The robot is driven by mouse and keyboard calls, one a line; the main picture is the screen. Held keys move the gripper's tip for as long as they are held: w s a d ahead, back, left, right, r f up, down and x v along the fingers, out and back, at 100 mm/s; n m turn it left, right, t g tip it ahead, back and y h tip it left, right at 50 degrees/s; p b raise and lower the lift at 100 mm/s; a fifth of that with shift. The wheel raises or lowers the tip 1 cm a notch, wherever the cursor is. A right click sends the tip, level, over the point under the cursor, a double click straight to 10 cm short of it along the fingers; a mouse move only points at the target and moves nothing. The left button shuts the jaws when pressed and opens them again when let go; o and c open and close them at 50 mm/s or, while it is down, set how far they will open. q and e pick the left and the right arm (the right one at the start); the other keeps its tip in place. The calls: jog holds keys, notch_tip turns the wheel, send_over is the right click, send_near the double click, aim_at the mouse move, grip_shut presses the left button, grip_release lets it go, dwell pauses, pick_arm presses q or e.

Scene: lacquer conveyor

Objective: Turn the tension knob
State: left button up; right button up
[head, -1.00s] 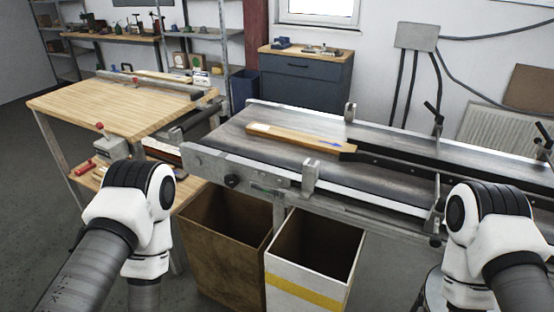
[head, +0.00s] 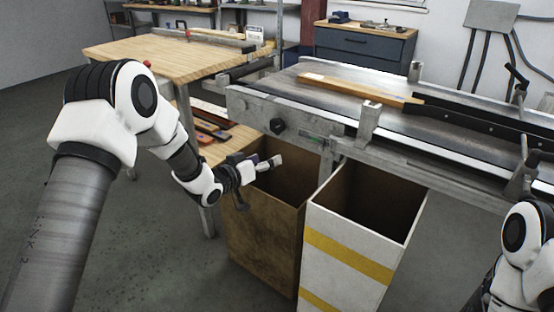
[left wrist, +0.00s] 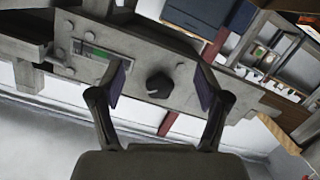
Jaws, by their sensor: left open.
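The black tension knob (head: 277,127) sits on the grey side rail of the conveyor (head: 340,134), near its left end. In the left wrist view the knob (left wrist: 159,85) lies between the two fingers, beyond their tips, with clear space on both sides. My left gripper (head: 265,162) is open and empty, below and slightly left of the knob in the head view, apart from it. It also shows in the left wrist view (left wrist: 162,87) with its fingers spread. My right arm is at the lower right, but its gripper is out of view.
A brown bin (head: 262,232) and a white bin with yellow stripes (head: 345,245) stand open below the conveyor. A small green display (left wrist: 92,50) is on the rail beside the knob. A wooden workbench (head: 165,55) stands at the left. A wooden strip (head: 355,88) lies on the belt.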

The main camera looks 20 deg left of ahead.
aim_at(275, 127)
pick_arm(q)
notch_tip(275, 127, up, 5)
jog(key=w+a+t+b, duration=0.2)
jog(key=b, duration=0.1)
jog(key=x, duration=0.5)
jog(key=r+x, duration=0.1)
jog(key=x, duration=0.1)
jog(key=shift+w+b, duration=0.4)
jog(key=c, duration=1.2)
pick_arm(e)
notch_tip(275, 127, down, 7)
